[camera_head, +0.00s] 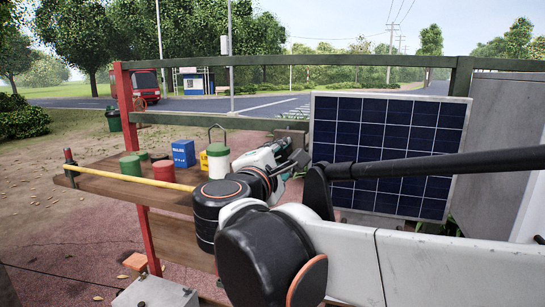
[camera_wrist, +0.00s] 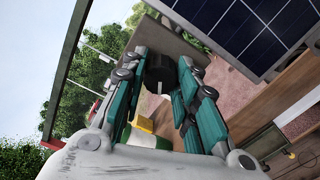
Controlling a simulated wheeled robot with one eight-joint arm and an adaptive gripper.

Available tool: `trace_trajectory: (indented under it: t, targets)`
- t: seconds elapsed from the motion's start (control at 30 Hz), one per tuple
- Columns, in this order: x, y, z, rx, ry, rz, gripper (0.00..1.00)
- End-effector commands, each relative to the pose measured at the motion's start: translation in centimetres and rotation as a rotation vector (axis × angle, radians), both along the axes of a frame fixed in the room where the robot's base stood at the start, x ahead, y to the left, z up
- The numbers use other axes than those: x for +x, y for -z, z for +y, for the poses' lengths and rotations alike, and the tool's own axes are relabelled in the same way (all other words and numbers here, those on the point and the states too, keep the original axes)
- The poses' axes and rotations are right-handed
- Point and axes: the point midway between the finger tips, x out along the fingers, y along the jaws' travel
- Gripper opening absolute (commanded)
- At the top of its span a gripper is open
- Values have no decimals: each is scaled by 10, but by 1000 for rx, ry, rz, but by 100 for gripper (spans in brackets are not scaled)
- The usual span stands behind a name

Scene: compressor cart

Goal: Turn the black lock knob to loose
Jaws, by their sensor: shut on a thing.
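The black lock knob (camera_wrist: 159,72) shows in the wrist view as a dark round piece with a pale mark on its near side. My gripper (camera_wrist: 164,66) has its two teal fingers on either side of the knob, shut on it near the fingertips. In the head view my gripper (camera_head: 284,158) reaches away from me, left of the solar panel. The knob cannot be made out there, and my arm covers much of that area.
A solar panel (camera_head: 385,150) stands close to the right of my gripper. A wooden shelf (camera_head: 160,191) on the left bears a white jar with a green lid (camera_head: 219,162), a blue box (camera_head: 183,153), a red can (camera_head: 164,171) and a dark bottle (camera_head: 70,161). A green rail (camera_head: 290,60) runs behind.

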Motion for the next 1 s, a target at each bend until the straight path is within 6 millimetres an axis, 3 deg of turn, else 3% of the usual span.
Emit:
trace_trajectory:
  t: [0.03,0.07,0.13,0.57,1.0]
  targets:
    - [0,0,1,0,-2,1,4]
    - [0,0,1,0,-2,1,35]
    - [0,0,1,1,-2,0,48]
    - [-6,0,3,1,-2,0,48]
    - [-77,1,30,1,-6,0,48]
